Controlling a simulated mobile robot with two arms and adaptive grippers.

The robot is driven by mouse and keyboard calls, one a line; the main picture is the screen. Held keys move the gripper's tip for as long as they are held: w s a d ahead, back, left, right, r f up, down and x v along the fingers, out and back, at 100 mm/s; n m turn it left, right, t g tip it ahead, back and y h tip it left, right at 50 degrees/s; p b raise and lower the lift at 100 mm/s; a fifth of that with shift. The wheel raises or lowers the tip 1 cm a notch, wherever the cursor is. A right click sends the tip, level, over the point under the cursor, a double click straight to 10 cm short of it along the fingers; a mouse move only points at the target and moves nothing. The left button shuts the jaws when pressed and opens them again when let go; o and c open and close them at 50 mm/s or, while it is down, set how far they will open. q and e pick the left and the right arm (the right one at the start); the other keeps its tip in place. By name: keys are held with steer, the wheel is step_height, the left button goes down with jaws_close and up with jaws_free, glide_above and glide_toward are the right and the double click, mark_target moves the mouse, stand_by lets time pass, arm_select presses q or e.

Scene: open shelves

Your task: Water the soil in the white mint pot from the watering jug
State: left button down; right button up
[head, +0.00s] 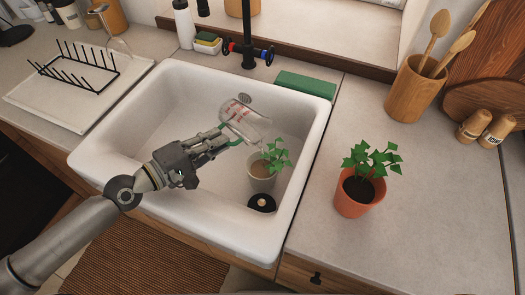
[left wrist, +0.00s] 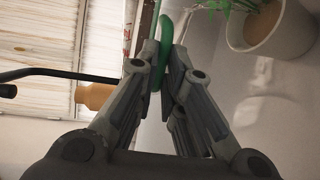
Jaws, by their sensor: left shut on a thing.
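The white mint pot (head: 262,184) stands in the sink, with green leaves (head: 277,154) and brown soil (head: 259,169). The watering jug (head: 246,121) is clear, with red marks and a green handle. It is tipped steeply just above the pot, its mouth end down towards the soil. I cannot clearly tell whether water is running. My left gripper (head: 226,137) is shut on the jug's handle, up and left of the pot. In the left wrist view the green handle (left wrist: 163,60) is between the fingers and the pot (left wrist: 285,30) shows at upper right.
The white sink (head: 110,160) surrounds the pot, with a dark drain piece (head: 262,203) in front of it. A black tap (head: 248,40) rises behind. An orange pot with a plant (head: 355,198) stands on the right counter. A dish rack (head: 75,75) is left.

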arm_select(q)
steer(key=shift+s+d+r+m+p, duration=0.2)
steer(key=shift+r+m+p, duration=0.15)
steer(key=shift+m+p, duration=0.45)
steer(key=shift+w+r+p, duration=0.1)
steer(key=shift+r+p, duration=0.05)
steer(key=shift+p, duration=0.35)
